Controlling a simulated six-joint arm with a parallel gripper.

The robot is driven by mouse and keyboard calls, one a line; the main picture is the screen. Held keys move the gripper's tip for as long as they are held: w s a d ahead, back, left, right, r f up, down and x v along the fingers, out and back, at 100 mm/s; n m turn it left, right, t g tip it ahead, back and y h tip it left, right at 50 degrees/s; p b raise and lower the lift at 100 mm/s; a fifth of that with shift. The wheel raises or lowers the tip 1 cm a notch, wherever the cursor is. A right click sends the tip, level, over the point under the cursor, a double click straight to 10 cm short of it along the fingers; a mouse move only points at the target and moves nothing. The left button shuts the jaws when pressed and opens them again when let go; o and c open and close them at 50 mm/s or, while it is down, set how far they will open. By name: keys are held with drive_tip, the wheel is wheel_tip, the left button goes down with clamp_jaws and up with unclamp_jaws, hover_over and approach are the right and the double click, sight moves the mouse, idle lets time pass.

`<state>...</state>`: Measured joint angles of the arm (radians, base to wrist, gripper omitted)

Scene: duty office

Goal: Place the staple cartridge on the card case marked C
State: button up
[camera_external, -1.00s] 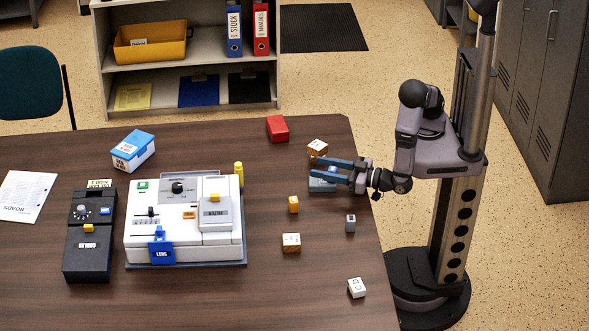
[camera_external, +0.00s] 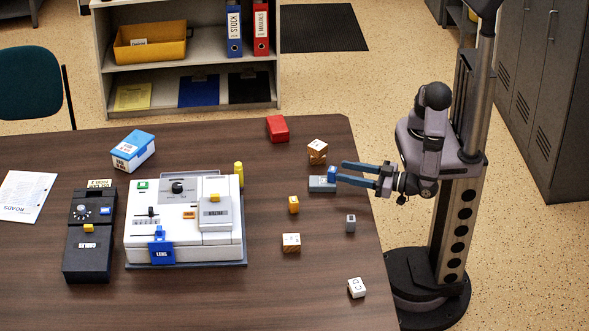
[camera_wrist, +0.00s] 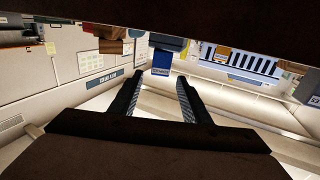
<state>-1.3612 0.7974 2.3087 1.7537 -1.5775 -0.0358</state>
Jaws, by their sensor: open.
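A small blue block (camera_external: 331,173) stands on the right end of a flat grey-blue case (camera_external: 322,184); I cannot tell whether they are the staple cartridge and card case C, because the case's lettering is too small to read. My gripper (camera_external: 341,173) is open and empty, its blue fingers pointing left just right of the block. In the wrist view, the open fingers (camera_wrist: 158,92) show apart, with a blue block (camera_wrist: 162,62) beyond them. A white lettered block (camera_external: 356,287) lies near the table's front right; its letter is unclear.
A white device (camera_external: 185,245) stands left. Bare tabletop lies between them.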

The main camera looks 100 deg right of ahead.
drive_tip(key=shift+v, duration=1.9)
drive_tip(key=shift+a, duration=0.1)
